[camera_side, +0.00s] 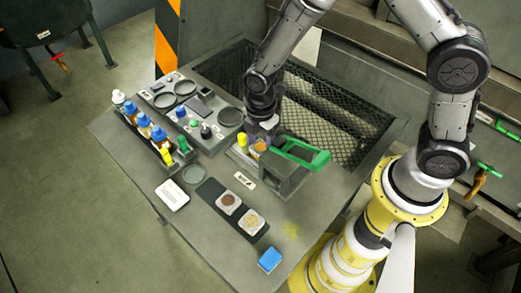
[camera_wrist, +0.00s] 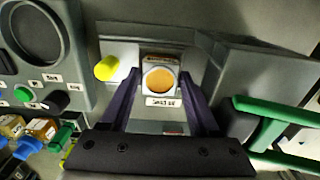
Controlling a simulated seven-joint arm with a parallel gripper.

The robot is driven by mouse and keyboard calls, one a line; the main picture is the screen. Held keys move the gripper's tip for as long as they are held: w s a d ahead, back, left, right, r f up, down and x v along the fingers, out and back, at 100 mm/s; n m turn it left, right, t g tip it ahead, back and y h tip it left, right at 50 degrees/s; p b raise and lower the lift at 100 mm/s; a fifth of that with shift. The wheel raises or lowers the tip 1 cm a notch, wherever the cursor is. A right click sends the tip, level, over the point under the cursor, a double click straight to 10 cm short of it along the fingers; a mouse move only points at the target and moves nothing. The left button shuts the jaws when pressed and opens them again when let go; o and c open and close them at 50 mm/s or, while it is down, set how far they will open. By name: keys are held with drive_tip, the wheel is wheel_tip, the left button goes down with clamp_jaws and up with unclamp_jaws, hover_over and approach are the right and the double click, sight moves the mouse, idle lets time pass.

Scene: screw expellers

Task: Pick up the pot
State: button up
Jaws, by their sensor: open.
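A small white pot (camera_wrist: 160,79) with orange-brown contents sits in a recess of the grey machine, above a small label. It also shows in the side view (camera_side: 260,146), under my gripper. My gripper (camera_wrist: 159,88) points into the recess with its two dark fingers apart, one on each side of the pot. In the side view my gripper (camera_side: 262,130) is just above and behind the pot, and its fingertips are mostly hidden. I cannot tell whether the fingers touch the pot. Two similar square containers (camera_side: 229,200) (camera_side: 251,219) sit on a dark strip.
A yellow knob (camera_wrist: 107,68) is left of the pot, and a green handle (camera_side: 304,155) is on the right. A control panel (camera_wrist: 40,75) and a rack of blue-capped bottles (camera_side: 145,127) stand at left. A blue block (camera_side: 270,260) lies near the front edge.

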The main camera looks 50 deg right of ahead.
drive_tip(key=shift+f, duration=0.35)
drive_tip(key=shift+c, duration=0.3)
clamp_jaws()
drive_tip(key=shift+r, duration=0.1)
